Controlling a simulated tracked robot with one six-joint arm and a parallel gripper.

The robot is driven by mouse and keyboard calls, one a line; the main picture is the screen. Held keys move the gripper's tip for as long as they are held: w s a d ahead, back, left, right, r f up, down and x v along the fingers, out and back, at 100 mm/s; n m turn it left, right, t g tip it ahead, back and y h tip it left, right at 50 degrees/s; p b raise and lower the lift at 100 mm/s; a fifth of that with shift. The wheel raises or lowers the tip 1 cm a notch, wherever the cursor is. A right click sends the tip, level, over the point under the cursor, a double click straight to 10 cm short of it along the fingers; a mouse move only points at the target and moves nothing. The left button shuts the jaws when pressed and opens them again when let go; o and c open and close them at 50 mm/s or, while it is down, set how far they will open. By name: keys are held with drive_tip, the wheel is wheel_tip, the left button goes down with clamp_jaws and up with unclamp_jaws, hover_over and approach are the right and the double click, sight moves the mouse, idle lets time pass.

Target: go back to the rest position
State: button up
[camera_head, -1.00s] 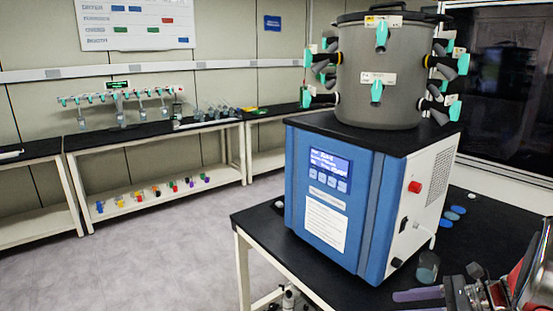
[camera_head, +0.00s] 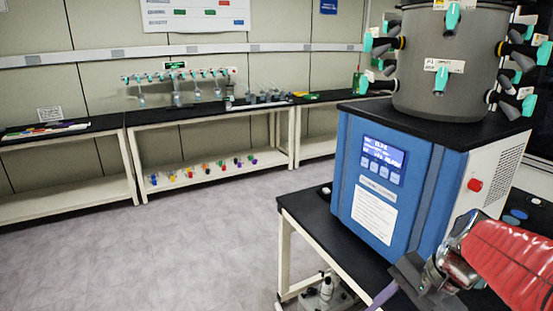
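My arm comes in at the lower right, with a red sleeve and a metal wrist. My gripper (camera_head: 388,296) is at the bottom edge, in front of the freeze dryer's table. Its fingers run partly out of the picture, so whether it is open or shut does not show. The freeze dryer (camera_head: 380,190) is a blue and white box with a lit screen. A grey drum (camera_head: 440,65) with teal-handled valves stands on top of it.
The dryer stands on a black-topped table (camera_head: 315,220) with a white frame. A pump-like device (camera_head: 325,293) sits under it. Benches (camera_head: 205,118) with glassware and coloured caps line the back wall. The grey floor (camera_head: 190,250) at left is clear.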

drive_tip(key=s+a+r+n+t+h, duration=0.3)
drive_tip(key=s+a+n, duration=0.3)
drive_tip(key=n, duration=0.5)
drive_tip(key=shift+s+r+n+t+h, duration=0.3)
drive_tip(key=shift+s+r+t+h, duration=0.1)
drive_tip(key=shift+r+h, duration=0.15)
drive_tip(key=shift+d, duration=0.1)
idle(2.5)
